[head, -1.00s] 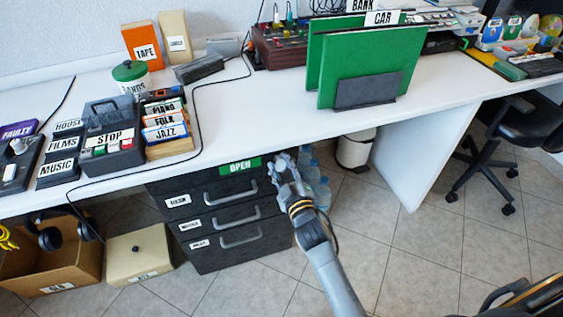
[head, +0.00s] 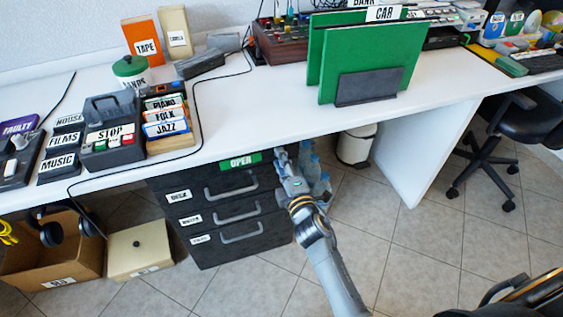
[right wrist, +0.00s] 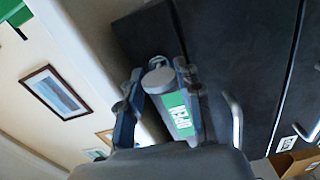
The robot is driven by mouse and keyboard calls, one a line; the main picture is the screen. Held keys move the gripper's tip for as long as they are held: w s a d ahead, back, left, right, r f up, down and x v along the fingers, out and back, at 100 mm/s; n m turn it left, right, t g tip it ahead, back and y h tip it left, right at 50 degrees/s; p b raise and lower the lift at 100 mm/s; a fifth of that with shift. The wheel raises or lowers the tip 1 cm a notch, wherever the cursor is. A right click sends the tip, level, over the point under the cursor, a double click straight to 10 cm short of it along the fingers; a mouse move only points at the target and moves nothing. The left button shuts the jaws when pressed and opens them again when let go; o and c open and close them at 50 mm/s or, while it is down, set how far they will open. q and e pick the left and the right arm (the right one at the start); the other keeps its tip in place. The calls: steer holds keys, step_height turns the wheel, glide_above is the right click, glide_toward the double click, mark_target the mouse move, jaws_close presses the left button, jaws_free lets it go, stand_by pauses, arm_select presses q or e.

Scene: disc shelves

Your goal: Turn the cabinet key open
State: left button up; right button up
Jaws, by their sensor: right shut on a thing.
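The dark cabinet (head: 222,215) stands under the white desk, its several drawers closed. A green OPEN label (head: 240,162) is at its top edge. My right gripper (head: 281,156) is at the cabinet's top right corner, just right of that label. In the right wrist view, my right gripper (right wrist: 159,70) is shut on a grey round-headed piece, seemingly the cabinet key (right wrist: 158,80). The green label (right wrist: 178,112) shows between the fingers. The key is hidden in the head view, and I cannot tell its turn angle.
The white desk (head: 250,120) overhangs the cabinet closely above my right gripper. Water bottles (head: 316,175) and a white bin (head: 355,147) stand right of the cabinet. A cardboard box (head: 55,262) and a cream box (head: 139,252) are on the floor to the left.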

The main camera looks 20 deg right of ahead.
arm_select(q)
steer(key=shift+s+r, duration=0.15)
steer(key=shift+r, duration=0.05)
arm_select(e)
steer(key=shift+n, duration=0.4)
arm_select(q)
steer(key=shift+s+r, duration=0.1)
arm_select(e)
steer(key=o, duration=1.2)
steer(key=shift+c, duration=0.2)
arm_select(q)
steer(key=shift+a, duration=0.15)
steer(key=shift+w, duration=0.25)
steer(key=shift+s, duration=0.1)
arm_select(e)
steer(key=s, duration=1.2)
steer(key=shift+d, duration=0.15)
